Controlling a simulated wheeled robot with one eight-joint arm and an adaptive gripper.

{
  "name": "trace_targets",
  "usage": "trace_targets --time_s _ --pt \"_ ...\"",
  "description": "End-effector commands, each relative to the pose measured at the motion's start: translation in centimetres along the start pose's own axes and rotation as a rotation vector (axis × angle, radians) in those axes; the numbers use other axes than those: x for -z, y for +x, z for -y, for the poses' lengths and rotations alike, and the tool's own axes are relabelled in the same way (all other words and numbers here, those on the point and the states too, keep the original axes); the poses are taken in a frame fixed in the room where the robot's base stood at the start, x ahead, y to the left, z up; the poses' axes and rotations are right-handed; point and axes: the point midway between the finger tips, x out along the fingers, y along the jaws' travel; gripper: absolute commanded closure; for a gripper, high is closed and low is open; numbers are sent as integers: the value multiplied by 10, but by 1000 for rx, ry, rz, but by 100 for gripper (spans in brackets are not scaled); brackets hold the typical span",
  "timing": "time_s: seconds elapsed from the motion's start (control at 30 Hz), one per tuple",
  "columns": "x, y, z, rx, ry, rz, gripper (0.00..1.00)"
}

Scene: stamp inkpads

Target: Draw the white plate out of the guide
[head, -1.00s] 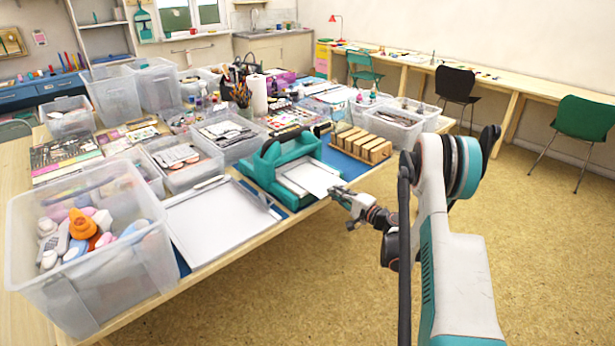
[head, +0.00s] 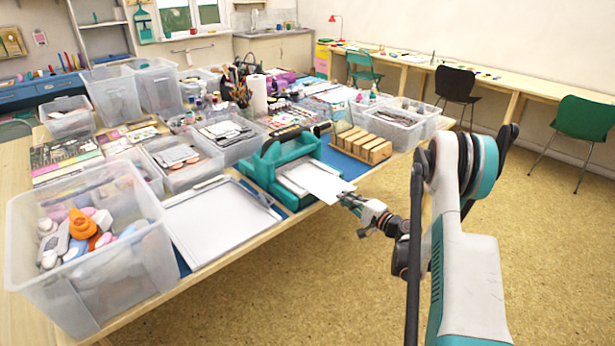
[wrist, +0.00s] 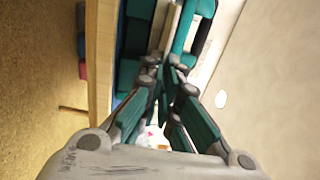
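The white plate (head: 324,184) lies flat and sticks out of the front of a teal press-like machine (head: 283,165), whose guide still covers its inner end. My gripper (head: 344,196) is at the plate's outer edge, just beyond the table edge. Its fingers are closed together on that edge. In the wrist view the fingertips (wrist: 170,66) meet near the middle, with the teal machine (wrist: 136,30) beyond them. The exact contact at the fingertips is too small to see.
A white framed board (head: 215,225) lies left of the machine. A clear bin of craft punches (head: 95,285) stands at the front left. Wooden blocks (head: 362,146) sit right of the machine. The floor in front of the table (head: 290,285) is clear.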

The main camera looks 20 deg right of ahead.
Motion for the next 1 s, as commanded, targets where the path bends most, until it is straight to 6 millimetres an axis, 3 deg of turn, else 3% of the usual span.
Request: trace_targets --time_s 1.0 --pt "1 -50 1 -1 0 3 100"
